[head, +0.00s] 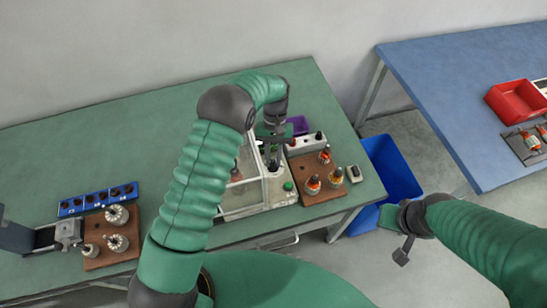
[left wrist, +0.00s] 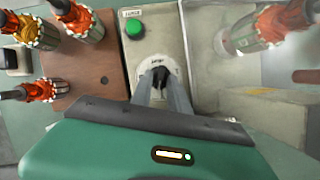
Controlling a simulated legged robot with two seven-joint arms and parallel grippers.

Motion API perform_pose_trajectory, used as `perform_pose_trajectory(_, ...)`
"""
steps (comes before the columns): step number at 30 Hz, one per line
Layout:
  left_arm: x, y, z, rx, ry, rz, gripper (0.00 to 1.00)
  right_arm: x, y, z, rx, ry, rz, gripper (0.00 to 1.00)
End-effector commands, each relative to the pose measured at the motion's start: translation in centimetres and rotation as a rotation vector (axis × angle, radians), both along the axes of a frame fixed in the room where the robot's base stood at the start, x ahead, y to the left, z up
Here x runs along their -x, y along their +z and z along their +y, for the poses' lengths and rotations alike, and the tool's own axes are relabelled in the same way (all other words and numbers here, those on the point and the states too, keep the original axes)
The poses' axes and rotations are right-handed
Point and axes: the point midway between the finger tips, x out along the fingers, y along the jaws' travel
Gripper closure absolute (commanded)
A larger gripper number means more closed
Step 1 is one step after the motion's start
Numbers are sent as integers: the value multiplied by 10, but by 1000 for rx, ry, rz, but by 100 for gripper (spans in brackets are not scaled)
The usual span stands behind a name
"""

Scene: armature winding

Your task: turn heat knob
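The knob (left wrist: 160,77) is dark and sits on a white round dial on the grey control panel (left wrist: 160,35), below a green button (left wrist: 134,28) in the left wrist view. My left gripper (left wrist: 160,80) points down at the panel with a grey finger on each side of the knob. The knob fills the narrow gap between the fingertips. In the head view my left gripper (head: 273,158) is over the panel of the clear-walled machine (head: 282,200) and largely hides the knob. My right gripper (head: 403,240) is apart from the table at the right; its finger gap is unclear.
A brown board (head: 318,195) with orange-wound armatures stands right of the panel. Another brown board (head: 105,250) with pale armatures and a blue strip (head: 75,205) are at the left. A blue bin (head: 392,165) stands between the tables. The left table's back is clear.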

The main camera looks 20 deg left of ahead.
Motion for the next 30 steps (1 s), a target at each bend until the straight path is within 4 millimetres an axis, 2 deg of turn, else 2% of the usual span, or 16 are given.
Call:
perform_pose_trajectory(3, 0, 0, 0, 0, 0, 0, 66, 0, 0, 0, 0, 0, 0, 100)
perform_pose_trajectory(11, 0, 1, 0, 0, -1, 0, 66, 0, 0, 0, 0, 0, 0, 100)
perform_pose_trajectory(14, -4, 7, 1, 1, -1, -2, 66, 0, -2, 0, 0, 0, 0, 100)
perform_pose_trajectory(17, -12, 24, 2, 0, -1, -5, 66, 0, -6, 0, 0, 0, 0, 100)
perform_pose_trajectory(27, -50, 115, 11, 0, 0, -5, 66, 0, -12, 0, 0, 0, 0, 100)
perform_pose_trajectory(30, -58, 136, 13, -1, 0, -3, 66, 0, -10, 0, 0, 0, 0, 100)
